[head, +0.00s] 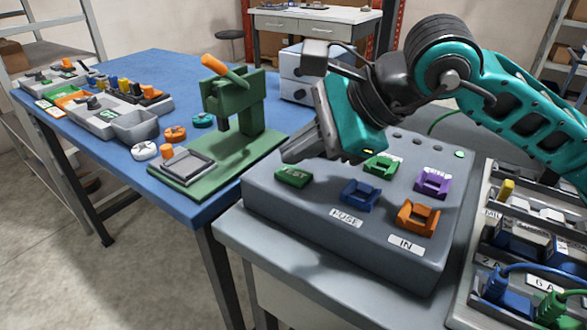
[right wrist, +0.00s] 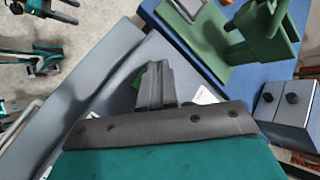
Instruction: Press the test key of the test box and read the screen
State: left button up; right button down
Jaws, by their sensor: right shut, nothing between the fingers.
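The test box (head: 350,235) is a grey box with a sloping top on a grey stand. Its green key marked TEST (head: 293,176) is at the top's left edge. My right gripper (head: 288,155) is shut and empty, its fingertips just above and behind this key; I cannot tell whether they touch it. In the right wrist view the shut fingers (right wrist: 156,72) point over the box, with a bit of green beside them. I see no screen; my right gripper covers the back left of the box top. My left gripper cannot be made out.
Green, purple, blue and orange sockets (head: 417,217) stand on the box top, with a lit green lamp (head: 459,153) at the back. A green press (head: 235,110) stands close by on the blue table (head: 165,70). Trays with cables (head: 510,270) are at the right.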

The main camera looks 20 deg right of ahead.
aim_at(299, 175)
jog(key=shift+r+p, duration=1.55)
jog(key=shift+r, duration=1)
jog(key=shift+f, duration=0.1)
